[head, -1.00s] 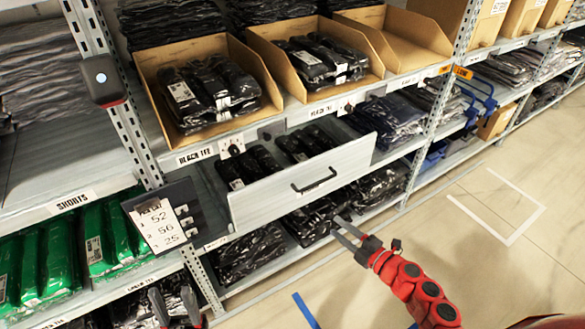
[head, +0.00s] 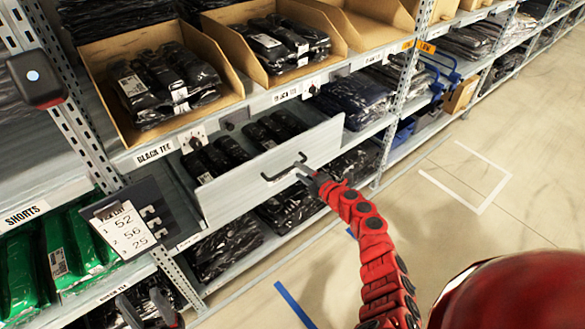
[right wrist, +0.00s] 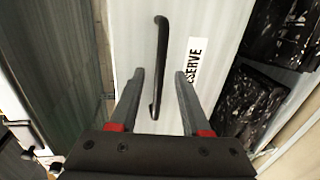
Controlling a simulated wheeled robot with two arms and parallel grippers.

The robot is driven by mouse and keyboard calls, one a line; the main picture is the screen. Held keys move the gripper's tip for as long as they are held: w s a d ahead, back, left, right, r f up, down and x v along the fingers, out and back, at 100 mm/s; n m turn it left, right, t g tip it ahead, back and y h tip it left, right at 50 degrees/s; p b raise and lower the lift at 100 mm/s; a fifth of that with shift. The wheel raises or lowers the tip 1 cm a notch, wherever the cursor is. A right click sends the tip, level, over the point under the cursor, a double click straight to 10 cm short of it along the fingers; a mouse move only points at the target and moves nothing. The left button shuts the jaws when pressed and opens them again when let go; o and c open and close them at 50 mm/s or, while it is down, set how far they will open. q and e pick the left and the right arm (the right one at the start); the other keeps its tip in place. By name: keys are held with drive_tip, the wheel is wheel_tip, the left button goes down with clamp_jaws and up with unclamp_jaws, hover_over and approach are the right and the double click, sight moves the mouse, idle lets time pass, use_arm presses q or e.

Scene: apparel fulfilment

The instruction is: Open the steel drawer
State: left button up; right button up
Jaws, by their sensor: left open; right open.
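The steel drawer (head: 235,192) is a pale grey box under the shelf with the cardboard bins. It stands partly out, and dark packages show inside. Its black bar handle (head: 268,178) is on the front face. My right gripper (head: 303,171) is open at the right end of the handle. In the right wrist view the handle (right wrist: 161,60) runs lengthwise, its lower end between the open fingers (right wrist: 160,76); contact cannot be told. A "RESERVE" label (right wrist: 193,65) is beside it. My left gripper (head: 145,308) is open at the bottom left, away from the drawer.
A clipboard (head: 122,229) with numbers hangs left of the drawer beside a metal upright. Cardboard bins (head: 200,101) with black packages are above. Green packages (head: 55,245) lie at lower left. The floor at right is open, with white and blue tape.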

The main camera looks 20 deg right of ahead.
sight(293, 166)
drive_tip(key=shift+b+x, duration=0.4)
drive_tip(key=shift+x, duration=1.85)
drive_tip(key=shift+a, duration=0.1)
clamp_jaws()
